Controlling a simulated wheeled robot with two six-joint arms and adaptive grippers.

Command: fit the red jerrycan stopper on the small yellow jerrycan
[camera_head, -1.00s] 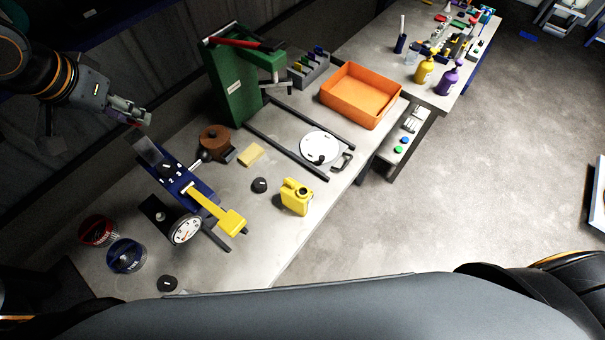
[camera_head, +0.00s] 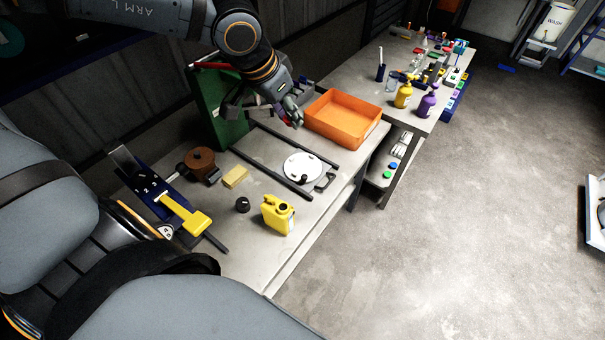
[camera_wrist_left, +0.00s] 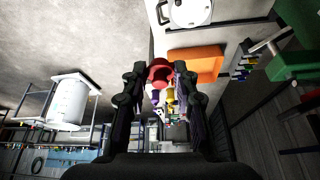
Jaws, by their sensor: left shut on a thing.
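The small yellow jerrycan (camera_head: 277,216) stands upright near the front edge of the bench in the head view. Its mouth is at the top. My left gripper (camera_head: 292,115) is above the bench, beyond the jerrycan and close to the orange tray. It is shut on the red jerrycan stopper (camera_wrist_left: 160,70), which shows between the fingertips in the left wrist view. In the head view the gripper mostly hides the stopper. The stopper is well apart from the jerrycan. My right gripper is not in view.
A black cap (camera_head: 242,205) and a yellow sponge-like block (camera_head: 235,177) lie beside the jerrycan. A white disc (camera_head: 302,164) sits between dark rails. The orange tray (camera_head: 364,124) and the green stand (camera_head: 212,100) are behind. A blue device with a yellow lever (camera_head: 185,214) stands left.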

